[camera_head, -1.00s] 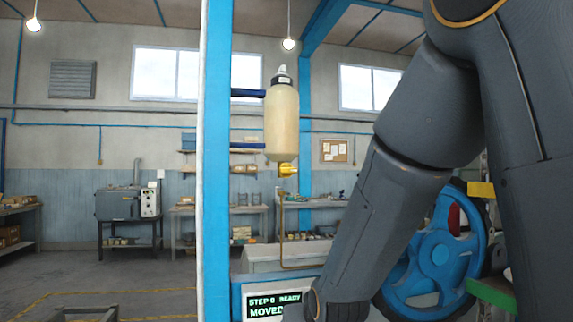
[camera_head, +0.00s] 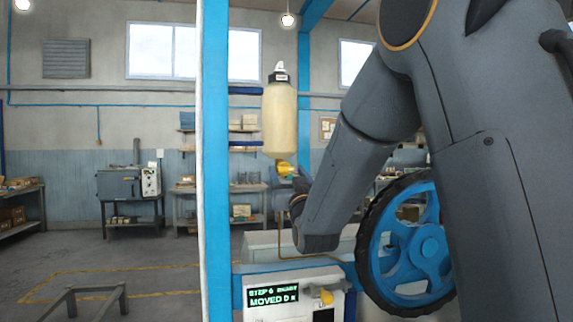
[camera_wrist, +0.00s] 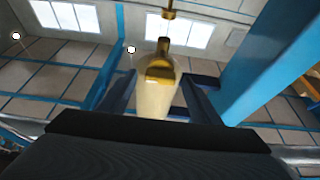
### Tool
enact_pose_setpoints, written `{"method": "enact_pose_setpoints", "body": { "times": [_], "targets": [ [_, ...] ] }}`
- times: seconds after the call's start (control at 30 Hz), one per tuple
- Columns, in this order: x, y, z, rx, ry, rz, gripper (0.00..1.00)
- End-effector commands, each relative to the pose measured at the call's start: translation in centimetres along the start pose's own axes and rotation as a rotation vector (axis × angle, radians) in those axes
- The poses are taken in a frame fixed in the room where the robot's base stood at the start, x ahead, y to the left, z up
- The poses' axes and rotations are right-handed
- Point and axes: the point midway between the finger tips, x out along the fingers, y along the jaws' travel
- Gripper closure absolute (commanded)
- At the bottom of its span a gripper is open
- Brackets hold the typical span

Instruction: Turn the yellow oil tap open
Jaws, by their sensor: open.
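The yellow oil tap (camera_head: 285,168) sits under the cream oil bottle (camera_head: 279,120), beside the blue post, in the head view. In the wrist view the tap (camera_wrist: 160,74) shows in front of the bottle (camera_wrist: 155,102), between the two finger lines. My gripper (camera_wrist: 160,82) is open, with one dark blue finger to each side of the tap. I cannot tell from this view how far the fingertips are from the tap. In the head view my wrist is just right of and below the tap, and the fingers are mostly hidden.
A blue post (camera_head: 214,160) stands left of the bottle. Below are a panel with a green-lit screen (camera_head: 273,295) and a small yellow part (camera_head: 326,296). A thin brown pipe (camera_head: 280,235) runs down below the tap.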

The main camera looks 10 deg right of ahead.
Motion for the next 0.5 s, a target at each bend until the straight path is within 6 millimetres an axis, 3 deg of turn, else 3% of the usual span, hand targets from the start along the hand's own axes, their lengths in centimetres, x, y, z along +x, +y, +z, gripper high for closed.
{"method": "enact_pose_setpoints", "body": {
  "times": [0.2,0.5],
  "targets": [
    [2.3,0.0,0.0,0.0,-0.002,0.0,0.42],
    [2.8,0.0,0.1,0.0,-0.002,0.0,0.42]
  ]
}}
